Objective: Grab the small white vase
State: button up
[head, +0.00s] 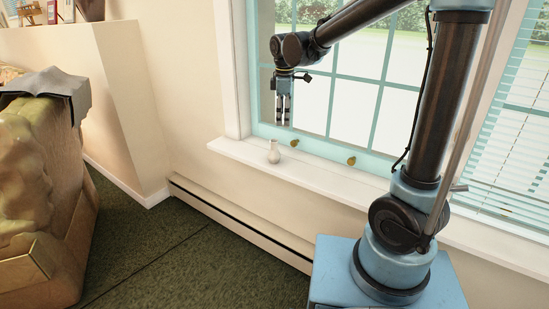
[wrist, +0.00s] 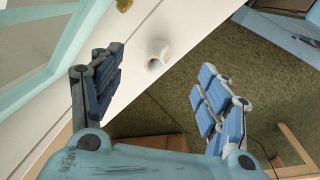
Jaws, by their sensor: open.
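The small white vase (head: 274,152) stands upright on the white windowsill (head: 335,179) in the head view. In the wrist view the vase (wrist: 158,53) is seen from above, near the sill's edge, with its round mouth visible. My gripper (head: 284,121) hangs fingers down above the vase and slightly to its right in the head view. In the wrist view my gripper (wrist: 156,92) is open, with its blue padded fingers wide apart and nothing between them. The vase shows beyond the fingertips, apart from both fingers.
The teal-framed window (head: 340,78) rises right behind the sill. Gold window latches (head: 351,161) sit low on the frame. A baseboard heater (head: 235,220) runs below the sill. An armchair (head: 40,190) stands at the left on dark green carpet (head: 160,250), which has free room.

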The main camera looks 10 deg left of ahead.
jog(key=a, duration=0.3)
jog(key=n, duration=0.1)
send_near(273, 153)
jog(key=w+f, duration=0.1)
jog(key=f, duration=0.1)
jog(key=w+f, duration=0.1)
jog(key=f, duration=0.1)
jog(key=w+f, duration=0.1)
jog(key=f, duration=0.1)
jog(key=shift+w+d, duration=0.1)
jog(key=shift+d, duration=0.1)
jog(key=f, duration=0.1)
jog(key=a+f, duration=0.1)
jog(key=f, duration=0.1)
jog(key=shift+s+f, duration=0.25)
jog(key=shift+f, duration=0.85)
jog(key=c, duration=1.2)
